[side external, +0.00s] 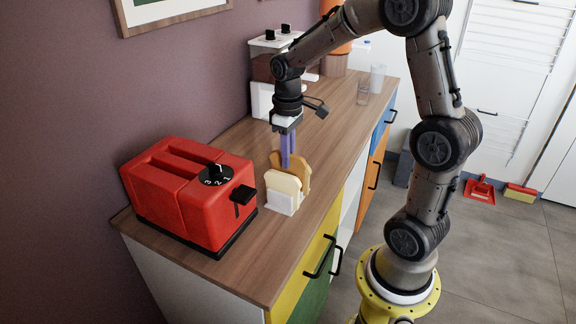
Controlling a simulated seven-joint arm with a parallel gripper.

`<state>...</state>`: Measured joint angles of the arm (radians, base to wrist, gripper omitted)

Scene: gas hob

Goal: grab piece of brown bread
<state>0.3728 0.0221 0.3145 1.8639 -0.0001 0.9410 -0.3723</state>
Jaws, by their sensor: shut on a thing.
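A brown bread slice (304,172) stands upright on the wooden counter, behind a pale bread slice (283,183). The pale slice stands in a white holder (281,204) and hides part of the brown slice. My gripper (287,160) points down from above, with its purple fingers at the top of the brown slice. The fingers are shut on the brown slice. Its lower part is hidden, so I cannot tell whether it is clear of the holder.
A red toaster (190,195) with a black dial and lever stands left of the bread. A coffee machine (264,75) and glasses (363,92) stand farther back. The wooden counter (235,263) is bare at the front; its right edge drops to the floor.

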